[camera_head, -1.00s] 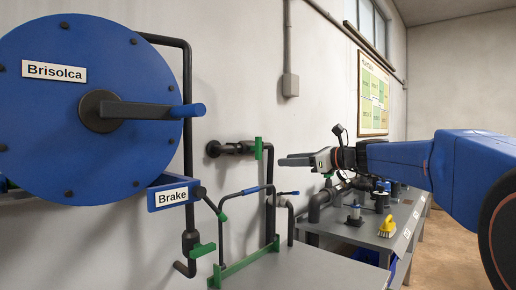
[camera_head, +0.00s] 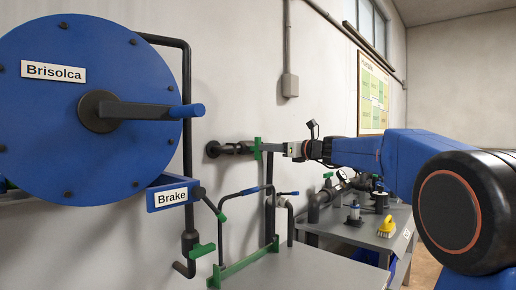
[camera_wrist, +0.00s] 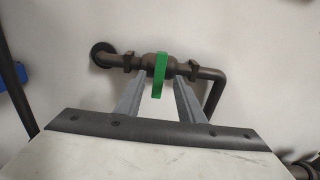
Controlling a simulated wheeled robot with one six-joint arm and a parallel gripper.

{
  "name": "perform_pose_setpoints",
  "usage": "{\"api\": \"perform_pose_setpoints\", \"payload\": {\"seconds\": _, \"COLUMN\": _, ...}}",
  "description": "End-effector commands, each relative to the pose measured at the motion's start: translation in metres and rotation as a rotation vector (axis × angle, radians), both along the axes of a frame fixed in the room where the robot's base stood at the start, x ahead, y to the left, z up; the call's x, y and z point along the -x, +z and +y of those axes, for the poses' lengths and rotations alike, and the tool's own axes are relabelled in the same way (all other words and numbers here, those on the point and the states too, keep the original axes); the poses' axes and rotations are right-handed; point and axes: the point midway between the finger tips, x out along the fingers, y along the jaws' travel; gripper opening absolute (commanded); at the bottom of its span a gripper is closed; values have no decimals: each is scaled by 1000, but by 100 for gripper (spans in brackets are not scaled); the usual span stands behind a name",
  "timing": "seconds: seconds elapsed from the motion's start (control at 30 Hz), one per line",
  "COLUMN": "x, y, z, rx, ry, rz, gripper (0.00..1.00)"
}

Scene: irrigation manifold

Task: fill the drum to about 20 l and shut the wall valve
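The wall valve sits on a dark pipe on the wall. Its green lever (camera_head: 257,149) points up and down in the head view and also shows in the wrist view (camera_wrist: 158,78). My gripper (camera_head: 266,147) is at the lever, coming from the right. In the wrist view my gripper's two grey fingers (camera_wrist: 159,82) are open, one on each side of the lever, with a gap visible on both sides. I cannot tell whether either finger touches it. No filling drum or litre reading can be made out for sure.
A large blue reel (camera_head: 60,110) marked Brisolca, with a crank (camera_head: 150,111) and a Brake box (camera_head: 170,195), stands at the left. A bench with a yellow brush (camera_head: 387,228) lies behind.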

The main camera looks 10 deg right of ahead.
Motion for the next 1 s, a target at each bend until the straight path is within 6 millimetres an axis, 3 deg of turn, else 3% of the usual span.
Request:
{"api": "perform_pose_setpoints", "payload": {"seconds": 0.33, "x": -42, "y": 0, "z": 31, "rx": 0, "ry": 1, "rz": 0, "gripper": 35}}
{"api": "perform_pose_setpoints", "payload": {"seconds": 0.8, "x": -51, "y": 0, "z": 38, "rx": 1, "ry": 0, "rz": 1, "gripper": 35}}
{"api": "perform_pose_setpoints", "payload": {"seconds": 0.83, "x": -51, "y": 0, "z": 38, "rx": 1, "ry": 0, "rz": 1, "gripper": 33}}
{"api": "perform_pose_setpoints", "payload": {"seconds": 0.97, "x": -51, "y": 0, "z": 38, "rx": 0, "ry": 0, "rz": 0, "gripper": 2}}
{"api": "perform_pose_setpoints", "payload": {"seconds": 1.0, "x": -51, "y": 0, "z": 38, "rx": 0, "ry": 0, "rz": 0, "gripper": 0}}
